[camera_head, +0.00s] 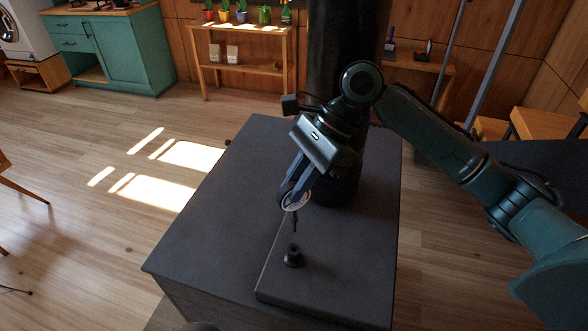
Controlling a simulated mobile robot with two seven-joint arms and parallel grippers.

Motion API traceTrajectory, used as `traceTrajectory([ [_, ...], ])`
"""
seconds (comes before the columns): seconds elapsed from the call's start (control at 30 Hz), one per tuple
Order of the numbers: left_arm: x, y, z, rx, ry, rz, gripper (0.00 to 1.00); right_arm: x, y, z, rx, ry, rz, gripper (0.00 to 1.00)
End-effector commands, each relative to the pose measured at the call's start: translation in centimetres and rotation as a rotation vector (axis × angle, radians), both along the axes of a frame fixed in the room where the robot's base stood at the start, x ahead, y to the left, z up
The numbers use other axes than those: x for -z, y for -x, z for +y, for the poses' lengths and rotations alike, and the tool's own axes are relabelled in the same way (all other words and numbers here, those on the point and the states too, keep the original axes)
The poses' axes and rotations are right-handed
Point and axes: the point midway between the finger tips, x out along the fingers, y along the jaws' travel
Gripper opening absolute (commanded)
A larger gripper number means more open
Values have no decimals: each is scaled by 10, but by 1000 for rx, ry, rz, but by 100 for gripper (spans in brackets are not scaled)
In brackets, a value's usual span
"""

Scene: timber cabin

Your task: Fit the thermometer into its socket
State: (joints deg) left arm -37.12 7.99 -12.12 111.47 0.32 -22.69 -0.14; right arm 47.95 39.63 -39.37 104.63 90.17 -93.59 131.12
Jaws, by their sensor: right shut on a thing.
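The thermometer (295,206) has a round pale dial and a thin dark stem that points down. My right gripper (297,189) is shut on it at the dial and holds it over the table. The socket (293,256) is a small black round piece standing on a raised dark slab (335,275). The stem's tip shows a little above the socket in the picture; I cannot tell the exact gap or whether they line up. My left gripper is not in view.
The dark table (210,240) is largely bare on its left side. A thick black column (345,60) rises behind my right gripper. A wooden shelf with plants (240,30) and a teal cabinet (115,50) stand far back.

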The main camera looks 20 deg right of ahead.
Motion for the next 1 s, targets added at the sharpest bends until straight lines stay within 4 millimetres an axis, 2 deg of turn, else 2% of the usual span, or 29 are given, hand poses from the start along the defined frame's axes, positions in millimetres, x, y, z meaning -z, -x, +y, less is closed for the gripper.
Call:
traceTrajectory([
  [0.4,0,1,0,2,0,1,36,40,1,0,-4,1,3,0],
  [0.6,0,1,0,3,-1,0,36,53,0,0,-4,0,2,0],
  [1.0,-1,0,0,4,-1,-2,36,59,0,0,-5,0,0,0],
])
